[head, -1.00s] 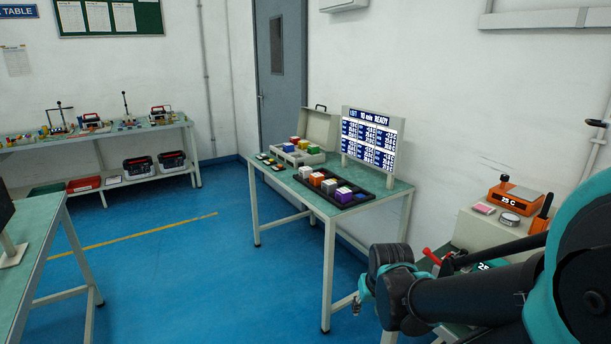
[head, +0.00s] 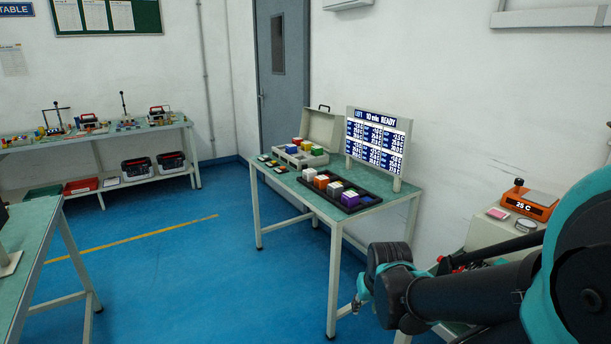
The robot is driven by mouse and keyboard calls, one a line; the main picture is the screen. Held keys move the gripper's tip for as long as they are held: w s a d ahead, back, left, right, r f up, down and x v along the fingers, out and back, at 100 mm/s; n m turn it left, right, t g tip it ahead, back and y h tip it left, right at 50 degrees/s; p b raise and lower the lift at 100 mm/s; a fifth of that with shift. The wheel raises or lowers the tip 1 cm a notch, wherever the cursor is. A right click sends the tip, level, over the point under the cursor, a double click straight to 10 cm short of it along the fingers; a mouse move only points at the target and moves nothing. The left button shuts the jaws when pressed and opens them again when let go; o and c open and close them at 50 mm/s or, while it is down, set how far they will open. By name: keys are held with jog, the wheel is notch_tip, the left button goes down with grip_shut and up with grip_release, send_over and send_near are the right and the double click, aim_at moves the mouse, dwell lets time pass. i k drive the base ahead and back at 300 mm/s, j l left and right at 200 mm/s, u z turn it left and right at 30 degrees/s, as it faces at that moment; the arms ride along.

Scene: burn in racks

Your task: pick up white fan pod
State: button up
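A black tray (head: 327,204) on the green-topped table holds a row of coloured cube-like pods. A white pod (head: 309,174) sits at the row's left end, and another white pod (head: 335,188) sits between an orange pod (head: 321,181) and a purple pod (head: 350,198). Labels are too small to tell which white one is the fan pod. My gripper (head: 361,292) shows only partly at the end of my dark arm, at lower right, in front of the table and apart from the pods. Its fingers are mostly hidden, so its opening is unclear.
An open case (head: 318,131) with several coloured pods stands behind the tray. A display board (head: 377,142) stands at the table's right end. An orange scale-like device (head: 525,200) is at right. Another table (head: 30,232) is at left, with clear blue floor between.

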aim_at(308, 174)
jog(key=i+j, duration=1.35)
jog(key=i+j+z, duration=0.3)
jog(key=i+j, duration=1.05)
jog(key=j, duration=0.15)
